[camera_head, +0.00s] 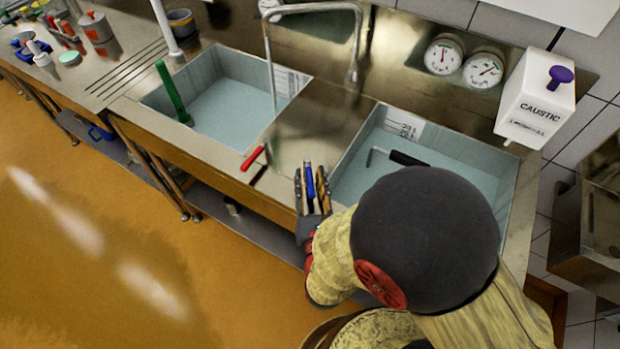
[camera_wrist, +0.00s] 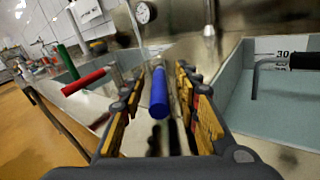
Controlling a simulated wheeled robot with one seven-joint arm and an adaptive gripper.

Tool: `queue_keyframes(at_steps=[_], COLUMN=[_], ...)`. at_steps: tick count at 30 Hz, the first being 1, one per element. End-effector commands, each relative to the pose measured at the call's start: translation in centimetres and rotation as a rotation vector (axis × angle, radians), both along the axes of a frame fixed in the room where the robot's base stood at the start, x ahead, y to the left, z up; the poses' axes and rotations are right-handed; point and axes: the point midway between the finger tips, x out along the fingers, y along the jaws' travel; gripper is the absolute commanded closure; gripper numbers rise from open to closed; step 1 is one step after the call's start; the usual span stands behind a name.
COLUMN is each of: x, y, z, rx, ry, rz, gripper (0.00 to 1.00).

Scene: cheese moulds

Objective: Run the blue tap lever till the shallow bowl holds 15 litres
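The blue tap lever (camera_wrist: 159,94) stands between the two fingers of my gripper (camera_wrist: 161,100) in the wrist view, with gaps showing on both sides. In the head view the blue lever (camera_head: 310,180) shows between the fingertips of my gripper (camera_head: 311,182), at the counter's front edge. The fingers are apart. Two sink bowls show, a left bowl (camera_head: 205,75) and a right bowl (camera_head: 345,180), both with pale blue insides. I cannot tell which is shallower or how much water each holds. The metal tap pipe (camera_head: 310,7) arches above the counter; flow from it is unclear.
A red lever (camera_head: 254,157) sits left of the blue one. A green-handled tool (camera_head: 172,90) stands in the left bowl. A black-handled hook (camera_head: 408,158) lies at the right bowl. Two dials (camera_head: 443,55) and a white caustic dispenser (camera_head: 536,97) are on the back wall.

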Motion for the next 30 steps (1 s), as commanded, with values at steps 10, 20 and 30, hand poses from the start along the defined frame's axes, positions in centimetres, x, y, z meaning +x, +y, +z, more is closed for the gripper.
queue_keyframes(at_steps=[10, 20, 30], x=[-1.5, -6.2, -9.8], y=[-0.1, -1.0, -1.6], z=[0.0, 0.0, 0.0], rx=[0.000, -0.002, 0.000], ry=[0.000, -0.001, 0.000], rz=[0.004, 0.006, 0.005], gripper=[0.69, 0.69, 0.69])
